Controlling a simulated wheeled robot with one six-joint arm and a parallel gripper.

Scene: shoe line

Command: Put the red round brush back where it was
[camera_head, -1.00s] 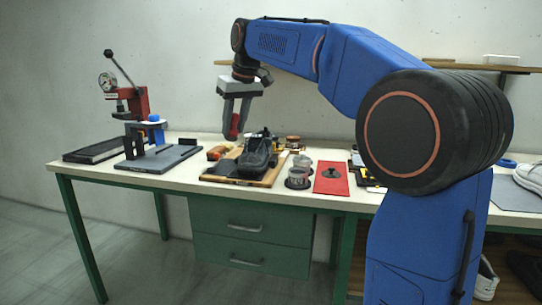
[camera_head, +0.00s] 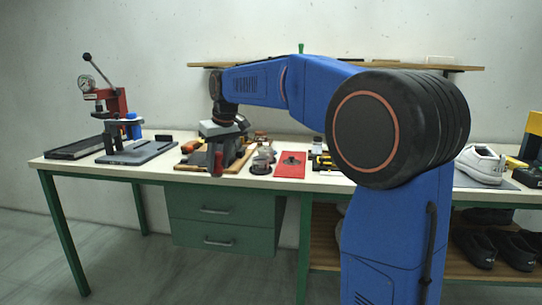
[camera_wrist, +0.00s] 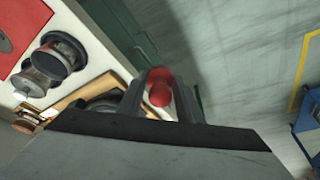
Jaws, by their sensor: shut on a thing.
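My gripper (camera_head: 216,168) is shut on the red round brush (camera_head: 218,162). It hangs at the table's front edge, in front of the wooden board (camera_head: 188,161). In the wrist view the red brush (camera_wrist: 159,88) sits between the two fingers, seen end-on, with floor behind it. The two round pots (camera_wrist: 62,52) lie to the left of the gripper in that view, with part of the red mat (camera_wrist: 12,35) beyond. The shoe on the board is mostly hidden behind my gripper. The brush's bristles cannot be made out.
A red lever press (camera_head: 115,103) on a grey base stands at the left. The red mat with a dark disc (camera_head: 291,160) lies right of the pots. The floor before the table is clear.

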